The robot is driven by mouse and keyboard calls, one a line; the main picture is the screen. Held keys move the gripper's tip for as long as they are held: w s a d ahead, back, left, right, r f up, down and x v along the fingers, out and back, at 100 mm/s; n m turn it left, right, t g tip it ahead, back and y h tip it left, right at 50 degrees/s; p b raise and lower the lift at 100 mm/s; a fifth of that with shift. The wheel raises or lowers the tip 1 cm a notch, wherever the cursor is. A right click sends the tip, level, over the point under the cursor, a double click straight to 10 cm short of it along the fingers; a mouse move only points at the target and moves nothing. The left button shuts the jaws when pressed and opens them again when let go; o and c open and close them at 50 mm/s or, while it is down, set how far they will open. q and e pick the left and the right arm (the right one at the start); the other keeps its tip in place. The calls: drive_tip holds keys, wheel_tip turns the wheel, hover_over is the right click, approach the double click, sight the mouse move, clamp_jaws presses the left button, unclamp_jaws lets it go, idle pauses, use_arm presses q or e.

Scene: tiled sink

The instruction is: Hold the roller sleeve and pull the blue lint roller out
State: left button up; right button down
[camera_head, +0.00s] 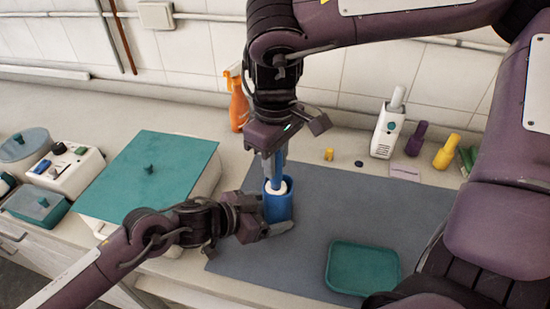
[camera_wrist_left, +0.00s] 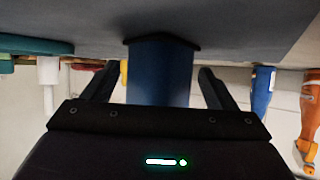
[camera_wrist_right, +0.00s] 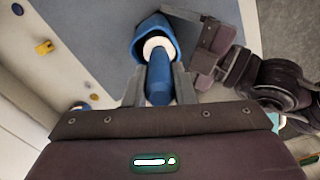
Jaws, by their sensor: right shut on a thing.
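The blue roller sleeve (camera_head: 279,208) stands upright on the grey mat. The blue lint roller (camera_wrist_right: 158,78) has its handle up, and the top of its white roll (camera_wrist_right: 154,44) shows in the sleeve's mouth. My right gripper (camera_head: 276,160) comes from above and is shut on the roller's handle. My left gripper (camera_head: 272,216) is low beside the sleeve, one finger in front of it. In the left wrist view the sleeve (camera_wrist_left: 158,75) stands between the left fingers, with gaps on both sides, so this gripper is open. The roller's lower part is hidden.
A teal tray (camera_head: 362,269) lies on the grey mat (camera_head: 320,210) at right. A teal-lidded box (camera_head: 150,175) stands left, close to my left arm. An orange spray bottle (camera_head: 238,104) and a white device (camera_head: 387,132) stand near the wall. The mat between sleeve and tray is clear.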

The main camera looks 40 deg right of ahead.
use_arm(q)
drive_tip(key=shift+d+f, duration=0.2)
drive_tip(key=shift+d, duration=0.1)
drive_tip(key=shift+o, duration=0.3)
drive_tip(key=shift+c, duration=1)
drive_tip(key=o, duration=0.7)
drive_tip(key=shift+c, duration=0.3)
drive_tip(key=c, duration=0.9)
use_arm(e)
drive_tip(key=shift+r, duration=0.1)
